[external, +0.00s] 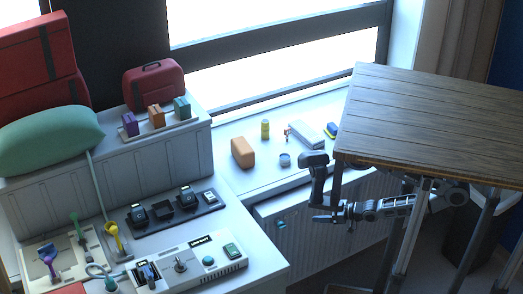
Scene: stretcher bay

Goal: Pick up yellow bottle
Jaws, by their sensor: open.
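The yellow bottle (265,129) is small and stands upright on the white window ledge, left of a grey box. My dark, jointed arm shows in front of the ledge, left of and partly below the wooden table. My gripper (324,214) appears to be at the low left part of the arm, but its fingers are small and hard to make out. It is open, below the ledge top and well apart from the bottle. I see nothing held in it.
An orange block (242,152), a small blue-grey cup (285,160), a grey box (305,136) and a blue-yellow item (331,130) share the ledge. The wooden table (440,110) overhangs my arm. A device-covered counter (255,273) stands at front left.

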